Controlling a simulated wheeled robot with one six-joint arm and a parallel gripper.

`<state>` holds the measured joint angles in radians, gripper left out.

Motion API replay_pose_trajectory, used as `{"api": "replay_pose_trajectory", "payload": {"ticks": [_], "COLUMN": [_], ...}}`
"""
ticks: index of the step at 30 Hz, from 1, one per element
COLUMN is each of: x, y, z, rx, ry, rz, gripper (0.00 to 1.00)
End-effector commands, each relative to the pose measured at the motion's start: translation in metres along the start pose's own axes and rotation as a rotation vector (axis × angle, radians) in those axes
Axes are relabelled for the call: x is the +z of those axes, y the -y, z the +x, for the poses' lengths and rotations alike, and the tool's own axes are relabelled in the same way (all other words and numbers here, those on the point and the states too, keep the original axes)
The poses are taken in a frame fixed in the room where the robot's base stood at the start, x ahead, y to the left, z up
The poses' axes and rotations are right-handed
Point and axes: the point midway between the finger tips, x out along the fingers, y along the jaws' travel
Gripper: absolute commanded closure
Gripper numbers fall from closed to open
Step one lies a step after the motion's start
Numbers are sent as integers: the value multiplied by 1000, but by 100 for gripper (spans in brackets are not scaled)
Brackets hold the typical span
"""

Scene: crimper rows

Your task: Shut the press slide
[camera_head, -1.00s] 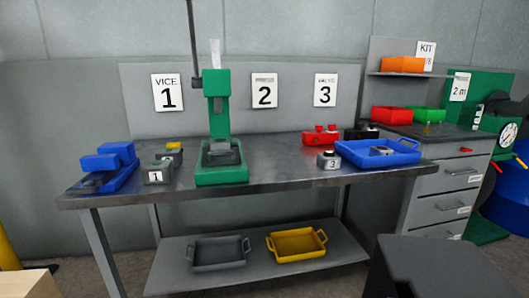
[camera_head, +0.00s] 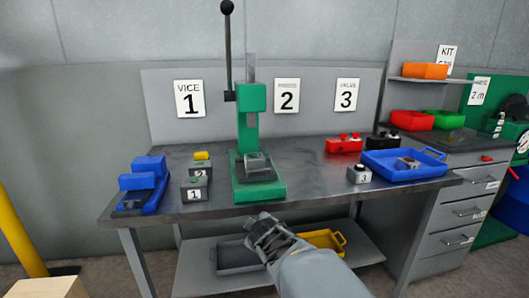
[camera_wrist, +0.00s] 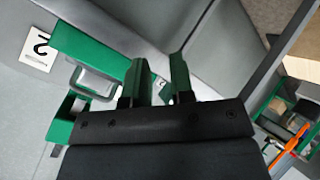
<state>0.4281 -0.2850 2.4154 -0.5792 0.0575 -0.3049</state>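The green press (camera_head: 252,105) stands on the workbench (camera_head: 310,192) in front of the number 2 sign. A grey block (camera_head: 257,163) sits low on its green base, and a long black lever with a ball top (camera_head: 228,50) rises upright at its left. I cannot tell which part is the slide or how far it is open. My gripper (camera_head: 262,232) is low in front of the bench edge, below the press. In the wrist view its two fingers (camera_wrist: 158,82) are apart with nothing between them. Green press parts and a grey loop handle (camera_wrist: 92,82) show beyond, at left.
Blue vice (camera_head: 146,185) and small numbered blocks (camera_head: 195,188) stand left of the press. A red block (camera_head: 343,145) and a blue tray (camera_head: 420,172) are at right. Grey and yellow trays (camera_head: 325,238) lie on the lower shelf. A yellow post (camera_head: 18,225) stands at far left.

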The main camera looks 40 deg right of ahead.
Motion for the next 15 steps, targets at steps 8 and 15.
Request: {"api": "replay_pose_trajectory", "payload": {"ticks": [8,15], "x": [-21,-20], "y": [-127,-151], "z": [-24,-44], "rx": [210,251], "ry": [-305,-477], "rz": [-483,-691], "gripper": [78,78]}}
